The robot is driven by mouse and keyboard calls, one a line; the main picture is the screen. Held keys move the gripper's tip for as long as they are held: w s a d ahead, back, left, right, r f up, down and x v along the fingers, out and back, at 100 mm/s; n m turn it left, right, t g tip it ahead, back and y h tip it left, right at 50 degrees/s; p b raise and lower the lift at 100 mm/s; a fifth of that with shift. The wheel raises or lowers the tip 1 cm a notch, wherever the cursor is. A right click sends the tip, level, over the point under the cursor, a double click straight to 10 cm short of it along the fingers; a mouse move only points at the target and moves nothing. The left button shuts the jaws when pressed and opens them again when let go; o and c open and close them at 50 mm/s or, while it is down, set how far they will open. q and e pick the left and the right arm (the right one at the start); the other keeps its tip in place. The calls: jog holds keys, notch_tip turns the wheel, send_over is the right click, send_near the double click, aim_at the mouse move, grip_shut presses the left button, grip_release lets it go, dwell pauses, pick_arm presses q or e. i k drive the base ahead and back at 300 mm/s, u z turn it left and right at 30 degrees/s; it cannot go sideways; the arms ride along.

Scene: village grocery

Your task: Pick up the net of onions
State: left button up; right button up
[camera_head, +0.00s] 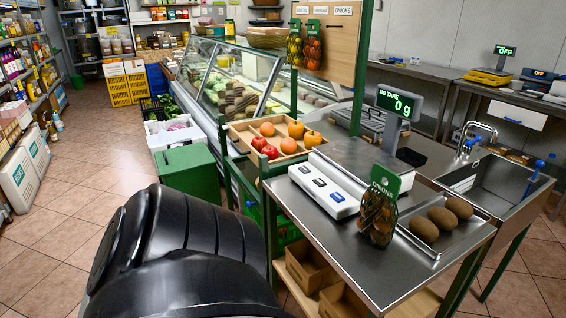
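The net of onions (377,217) is a dark net with brownish-red contents and a green header card reading ONIONS. It is on the steel counter (385,275), roughly upright, between the white scale (322,185) and a shallow metal tray (462,231) holding brown oval produce (441,217). Its right edge is close to the tray; I cannot tell if they touch. Neither of my grippers is in view. A large black part of mine fills the lower left, apart from the net.
A wooden board (334,60) with labels, ONIONS at right, carries a net of lemons (294,47) and an orange-red net (313,48). A fruit crate (267,157) stands left of the scale. A green post (362,75) rises behind; a sink (490,182) is at right.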

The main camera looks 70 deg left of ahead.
aim_at(375, 223)
jog(key=u, duration=2.35)
